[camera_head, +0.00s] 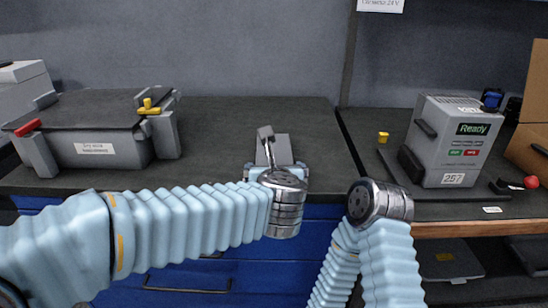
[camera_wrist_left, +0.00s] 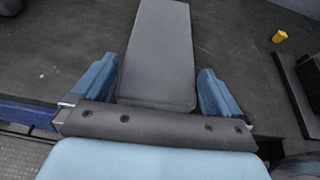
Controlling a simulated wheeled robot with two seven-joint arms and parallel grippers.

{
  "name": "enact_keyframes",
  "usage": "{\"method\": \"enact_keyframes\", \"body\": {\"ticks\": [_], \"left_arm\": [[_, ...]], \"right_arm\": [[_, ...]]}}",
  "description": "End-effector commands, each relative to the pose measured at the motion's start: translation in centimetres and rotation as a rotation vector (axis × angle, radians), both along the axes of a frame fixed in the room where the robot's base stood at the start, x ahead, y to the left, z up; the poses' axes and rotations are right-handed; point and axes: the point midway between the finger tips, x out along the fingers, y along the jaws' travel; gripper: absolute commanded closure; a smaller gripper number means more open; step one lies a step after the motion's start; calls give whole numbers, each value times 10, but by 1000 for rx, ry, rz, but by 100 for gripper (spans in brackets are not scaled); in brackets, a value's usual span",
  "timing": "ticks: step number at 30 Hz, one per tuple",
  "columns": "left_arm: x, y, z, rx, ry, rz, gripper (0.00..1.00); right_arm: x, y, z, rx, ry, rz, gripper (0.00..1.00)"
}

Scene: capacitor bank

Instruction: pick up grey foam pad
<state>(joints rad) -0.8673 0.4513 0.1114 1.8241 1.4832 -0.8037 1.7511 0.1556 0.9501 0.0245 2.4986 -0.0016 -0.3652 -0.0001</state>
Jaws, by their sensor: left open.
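The grey foam pad (camera_wrist_left: 158,50) is a long flat block on the dark bench top. In the left wrist view it lies between the two blue fingers of my left gripper (camera_wrist_left: 158,92), with a gap on each side. The gripper is open, its fingers pointing at the bench. In the head view the pad (camera_head: 282,148) is small and partly hidden behind my left wrist, and my left gripper (camera_head: 277,170) is over the bench's front part. My right arm ends in a metal wrist at the lower right; no right fingers show.
A grey case (camera_head: 95,150) with red and yellow clips stands on the left. A grey "Ready" unit (camera_head: 455,140) stands on the right, with a small yellow block (camera_head: 383,137) beside it. Blue drawers (camera_head: 200,265) are below the bench. Bench around the pad is clear.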

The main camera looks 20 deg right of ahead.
Motion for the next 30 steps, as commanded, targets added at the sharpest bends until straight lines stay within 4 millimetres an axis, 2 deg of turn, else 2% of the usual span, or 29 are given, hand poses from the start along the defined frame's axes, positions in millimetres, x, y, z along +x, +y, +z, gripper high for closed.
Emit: {"method": "enact_keyframes", "body": {"ticks": [3,6,13,14,18,21,27,30], "left_arm": [[17,-4,-7,1,1,1,0],[26,-6,-11,0,0,0,0],[28,-7,-12,0,0,0,0],[28,-7,-12,0,0,0,2],[28,-7,-12,0,0,0,23],[28,-7,-12,0,0,0,35],[28,-7,-11,0,0,0,35],[28,-7,-3,0,-1,0,35]], "right_arm": [[0,1,2,1,0,1,100],[0,1,3,1,0,1,100],[0,1,2,1,0,1,100],[0,1,2,1,0,1,100],[0,1,2,1,0,1,100],[0,1,2,1,0,1,100],[0,1,3,1,0,1,100],[-1,1,5,2,1,2,100]]}}
